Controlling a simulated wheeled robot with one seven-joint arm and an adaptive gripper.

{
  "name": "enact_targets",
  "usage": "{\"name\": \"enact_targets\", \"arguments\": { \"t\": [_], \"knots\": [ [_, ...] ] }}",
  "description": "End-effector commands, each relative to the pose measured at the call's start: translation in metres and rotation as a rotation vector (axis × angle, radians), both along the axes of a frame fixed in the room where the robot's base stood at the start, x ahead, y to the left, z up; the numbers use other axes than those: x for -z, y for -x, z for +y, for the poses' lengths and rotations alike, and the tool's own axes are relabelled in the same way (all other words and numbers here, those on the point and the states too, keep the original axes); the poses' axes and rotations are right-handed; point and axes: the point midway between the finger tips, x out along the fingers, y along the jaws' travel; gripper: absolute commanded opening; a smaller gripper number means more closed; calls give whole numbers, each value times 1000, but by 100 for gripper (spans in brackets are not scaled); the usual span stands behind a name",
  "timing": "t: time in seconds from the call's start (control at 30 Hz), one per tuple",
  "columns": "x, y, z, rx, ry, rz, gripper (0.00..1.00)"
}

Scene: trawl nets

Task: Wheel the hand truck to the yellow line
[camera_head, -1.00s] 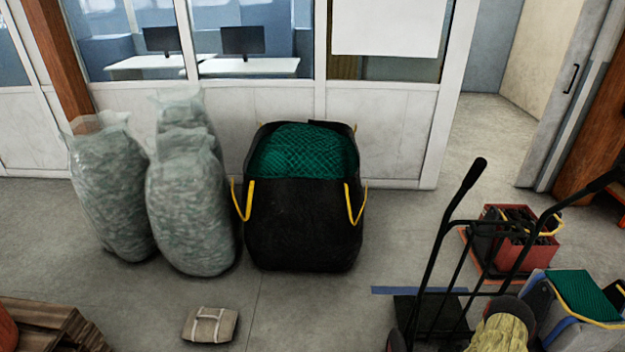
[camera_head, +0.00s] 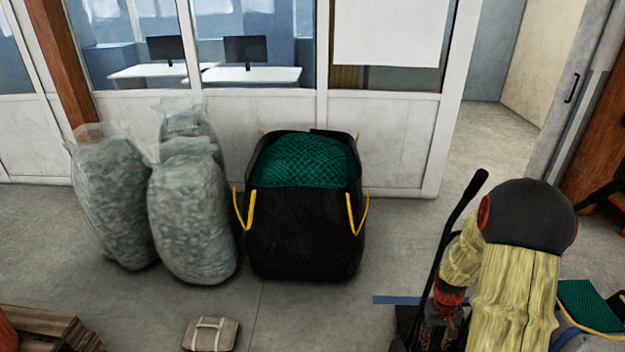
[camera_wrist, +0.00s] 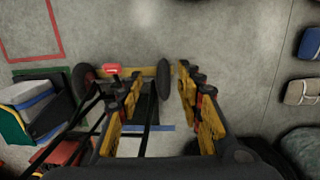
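The black-framed hand truck shows in the head view by its upright handle (camera_head: 458,215), largely hidden behind my arm. In the wrist view its dark wheels (camera_wrist: 84,78) lie beyond my gripper (camera_wrist: 160,84), with a yellow bar (camera_wrist: 145,72) between them. Black frame tubes (camera_wrist: 88,108) run beside and between my fingers. My gripper is open, its yellow fingers spread; I cannot tell whether they touch the frame. In the head view the gripper is low at the right, partly hidden. I cannot make out a yellow floor line for certain.
A black bag of green net (camera_head: 305,225) and clear filled sacks (camera_head: 190,215) stand by the wall. A tan pack (camera_head: 210,334) lies on the floor. Blue tape (camera_head: 398,300) marks the floor by the hand truck. Bare floor lies between the bag and the hand truck.

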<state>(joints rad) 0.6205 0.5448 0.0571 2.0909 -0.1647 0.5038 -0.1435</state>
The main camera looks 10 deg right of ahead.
Motion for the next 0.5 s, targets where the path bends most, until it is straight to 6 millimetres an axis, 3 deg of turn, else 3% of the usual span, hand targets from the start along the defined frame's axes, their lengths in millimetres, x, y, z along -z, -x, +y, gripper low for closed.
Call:
{"name": "enact_targets", "arguments": {
  "t": [0.03, 0.2, 0.5],
  "knots": [
    [-24, 1, 13, 5, 2, -1, 36],
    [-88, 14, 60, 34, -6, 7, 36],
    [-181, 47, 140, 28, -13, -28, 36]
  ]
}}
